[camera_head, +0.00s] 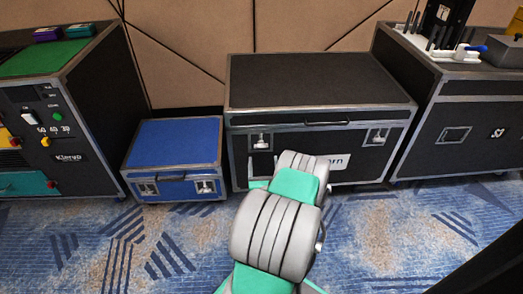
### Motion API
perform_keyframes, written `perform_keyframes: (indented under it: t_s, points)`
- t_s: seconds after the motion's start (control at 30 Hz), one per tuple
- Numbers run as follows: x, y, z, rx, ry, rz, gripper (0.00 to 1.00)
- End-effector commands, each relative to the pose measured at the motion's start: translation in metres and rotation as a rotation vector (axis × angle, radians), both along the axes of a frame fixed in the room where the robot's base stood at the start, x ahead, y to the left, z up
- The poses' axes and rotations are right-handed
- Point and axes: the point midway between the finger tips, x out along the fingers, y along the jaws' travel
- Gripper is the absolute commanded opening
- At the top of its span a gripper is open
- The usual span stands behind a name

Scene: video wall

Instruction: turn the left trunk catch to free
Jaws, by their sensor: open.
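The large black trunk (240,160) with metal edging stands against the back wall, its lid down. Its left catch (261,141) is a small silver fitting on the upper left of the front; it is too small to tell which way it is turned. The right catch (377,137) sits at the upper right of the front. My arm reaches from the bottom of the view to the trunk's front. My gripper (262,164) shows only as a dark part just below the left catch, mostly hidden by my arm. It is open; whether it touches the catch cannot be told.
A small blue trunk (178,143) with two catches stands to the left. Left of it is a black cabinet (85,110) with buttons. A black case (460,115) with equipment on top stands at the right. Patterned carpet (400,225) in front is clear.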

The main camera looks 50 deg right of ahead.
Motion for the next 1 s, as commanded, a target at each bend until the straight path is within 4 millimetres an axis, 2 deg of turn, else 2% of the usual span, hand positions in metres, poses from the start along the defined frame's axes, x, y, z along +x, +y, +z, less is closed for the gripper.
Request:
perform_keyframes:
  t_s: [0.5, 0.83, 1.0]
  points:
    - [0.043, -0.047, 0.0, -0.003, 0.005, 0.005, 0.73]
    - [0.046, -0.05, 0.0, -0.003, 0.005, 0.004, 0.73]
    - [0.046, -0.05, 0.0, -0.004, 0.005, 0.004, 0.59]
